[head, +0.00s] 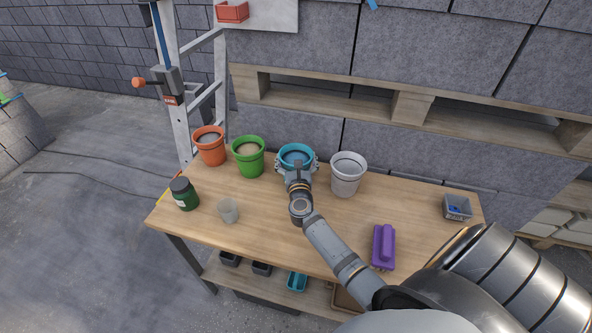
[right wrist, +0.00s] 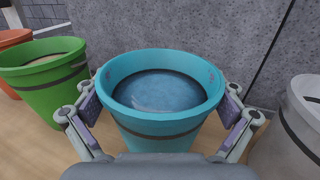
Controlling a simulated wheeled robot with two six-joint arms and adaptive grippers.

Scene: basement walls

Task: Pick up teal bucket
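The teal bucket (head: 296,151) stands at the back of the wooden table, between a green bucket and a white one. It also shows large in the right wrist view (right wrist: 165,125), upright, with a blue-grey fill inside and a dark band around its side. My right gripper (head: 296,165) reaches it from the front. In the right wrist view the gripper's fingers (right wrist: 163,108) are spread wide, one on each side of the bucket, with the purple pads very close to its wall. I cannot see a clear grip. My left gripper is not in view.
The green bucket (head: 248,157) and orange bucket (head: 210,146) stand left, the white bucket (head: 346,175) close right. A dark green jar (head: 184,194), a pale cup (head: 228,211), a purple object (head: 384,247) and a small grey bin (head: 457,208) are on the table (head: 270,235). A wall rises behind.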

